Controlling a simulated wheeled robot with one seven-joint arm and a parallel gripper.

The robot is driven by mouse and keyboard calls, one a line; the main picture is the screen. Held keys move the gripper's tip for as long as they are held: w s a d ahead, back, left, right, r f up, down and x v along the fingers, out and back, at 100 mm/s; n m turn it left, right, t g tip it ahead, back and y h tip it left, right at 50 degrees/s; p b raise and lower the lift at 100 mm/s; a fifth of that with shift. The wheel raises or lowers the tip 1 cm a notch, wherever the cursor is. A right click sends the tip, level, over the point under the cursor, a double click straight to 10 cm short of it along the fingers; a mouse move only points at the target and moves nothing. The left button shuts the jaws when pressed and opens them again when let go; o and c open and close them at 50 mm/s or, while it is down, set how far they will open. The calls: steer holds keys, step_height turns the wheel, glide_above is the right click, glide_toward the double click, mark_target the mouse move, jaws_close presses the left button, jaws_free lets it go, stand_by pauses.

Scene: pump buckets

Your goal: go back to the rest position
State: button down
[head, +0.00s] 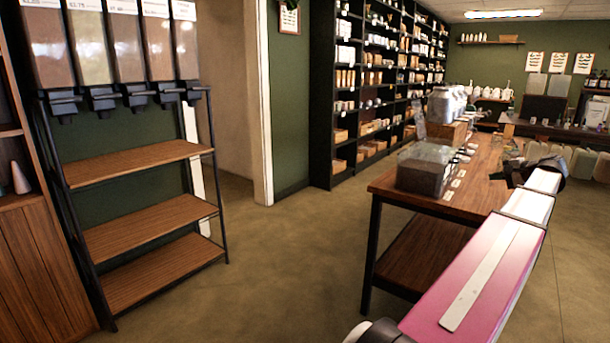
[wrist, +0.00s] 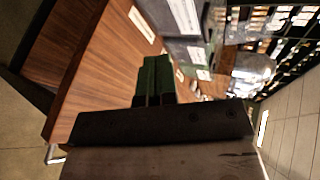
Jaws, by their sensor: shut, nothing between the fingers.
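My arm (head: 478,285), pink and white, reaches from the bottom of the head view toward the wooden table on the right. My gripper (wrist: 155,78) shows in the wrist view with its dark green fingers together and nothing between them. It is over or beside the wooden table top (wrist: 100,75); the exact gap cannot be told. In the head view the dark end of the arm is near the table's right side, and its fingers are hard to make out.
The wooden table (head: 450,205) holds a clear-lidded dark bin (head: 424,172), a wooden box (head: 446,132) and metal canisters (head: 441,105). A dispenser rack (head: 150,218) stands at left, tall dark shelves (head: 347,110) behind. Open floor (head: 270,260) lies between rack and table.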

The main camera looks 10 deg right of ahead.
steer(key=w+a+f+n+g, duration=0.2)
steer(key=w+a+f, duration=0.2)
steer(key=a+f, duration=0.55)
steer(key=w+a+f+n+g, duration=0.2)
steer(key=w+a+f+g, duration=0.3)
steer(key=a, duration=0.8)
steer(key=w+a+f+n, duration=0.1)
steer(key=w+a+f, duration=0.2)
steer(key=a+f, duration=0.65)
steer(key=s+a+f+n+g+h, duration=0.1)
steer(key=s+a+f+n, duration=0.2)
steer(key=a, duration=0.8)
steer(key=s+a+f+n+g+h, duration=0.2)
steer(key=a+f, duration=0.5)
steer(key=a, duration=0.4)
steer(key=s+a+f+n+g+h, duration=0.1)
steer(key=s+a+f+n, duration=0.3)
steer(key=a, duration=0.7)
steer(key=shift+s+f+n+g+h, duration=0.3)
steer(key=shift+s+f+n+g, duration=0.15)
steer(key=shift+s, duration=0.75)
steer(key=shift+d, duration=0.1)
